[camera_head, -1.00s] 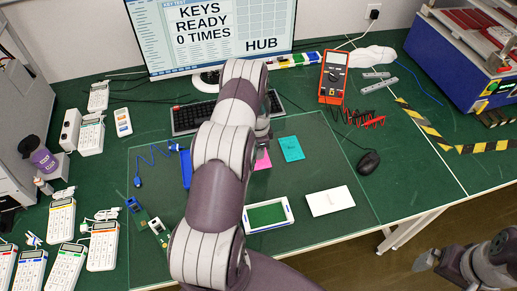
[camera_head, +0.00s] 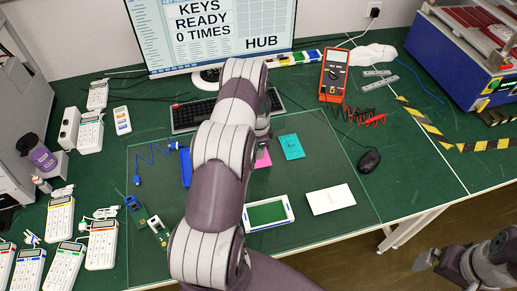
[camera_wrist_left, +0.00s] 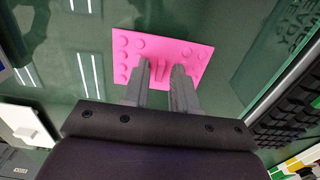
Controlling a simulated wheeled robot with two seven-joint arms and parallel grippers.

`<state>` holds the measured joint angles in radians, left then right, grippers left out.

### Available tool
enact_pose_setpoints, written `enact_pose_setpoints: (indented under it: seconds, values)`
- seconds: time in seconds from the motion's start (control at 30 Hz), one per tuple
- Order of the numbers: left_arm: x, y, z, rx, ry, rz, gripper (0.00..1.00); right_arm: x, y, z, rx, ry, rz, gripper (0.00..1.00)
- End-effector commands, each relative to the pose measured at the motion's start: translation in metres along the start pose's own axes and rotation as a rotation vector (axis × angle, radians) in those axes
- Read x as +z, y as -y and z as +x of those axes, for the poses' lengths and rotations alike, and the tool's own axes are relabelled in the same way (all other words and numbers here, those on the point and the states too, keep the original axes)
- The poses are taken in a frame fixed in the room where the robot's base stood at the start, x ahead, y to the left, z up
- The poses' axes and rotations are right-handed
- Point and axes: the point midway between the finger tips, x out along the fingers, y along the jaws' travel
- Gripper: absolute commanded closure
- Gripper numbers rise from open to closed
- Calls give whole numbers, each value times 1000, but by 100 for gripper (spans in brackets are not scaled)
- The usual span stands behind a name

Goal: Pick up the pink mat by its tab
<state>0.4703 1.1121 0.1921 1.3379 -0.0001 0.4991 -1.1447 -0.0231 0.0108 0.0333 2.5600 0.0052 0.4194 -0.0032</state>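The pink mat (camera_wrist_left: 140,47) lies on the green work surface in the left wrist view, with round bumps and a small raised tab (camera_wrist_left: 161,72) near its edge. In the head view, only a piece of the pink mat (camera_head: 263,159) shows beside my left arm, which hides the rest. My left gripper (camera_wrist_left: 162,71) is over the mat's near edge, its two fingers apart on either side of the tab with gaps showing. My right gripper (camera_head: 427,260) is at the lower right, off the table; its finger opening is unclear.
A teal mat (camera_head: 291,147) lies right of the pink one. A keyboard (camera_head: 186,117) is behind, and a green-faced framed device (camera_head: 268,214) and white box (camera_head: 329,199) are in front. A mouse (camera_head: 369,161) and red multimeter (camera_head: 333,76) stand to the right.

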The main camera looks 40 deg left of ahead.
Motion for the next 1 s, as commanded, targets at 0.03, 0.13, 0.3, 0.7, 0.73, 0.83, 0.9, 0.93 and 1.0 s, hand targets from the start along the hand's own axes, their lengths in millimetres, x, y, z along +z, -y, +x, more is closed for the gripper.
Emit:
enact_pose_setpoints:
  seconds: [0.03,0.13,0.3,0.7,0.73,0.83,0.9,0.93,1.0]
  values:
    - [0,0,0,0,0,0,72,0,0,0,0,0,0,0]
    - [0,0,0,0,0,0,72,0,0,0,0,0,0,0]
    - [0,0,0,0,0,0,100,0,0,0,0,0,0,0]
    - [0,0,-12,0,0,0,100,-1,0,-8,0,0,0,0]
    - [0,0,-14,0,0,0,100,-1,0,-9,0,0,0,0]
    - [0,0,-19,0,0,0,100,-2,0,-13,0,0,0,0]
    - [0,0,-23,0,0,0,100,-2,0,-15,0,0,0,0]
    - [0,0,-25,0,0,0,100,-2,0,-16,0,0,0,0]
    - [0,0,-28,0,0,0,100,-2,0,-19,0,0,0,0]
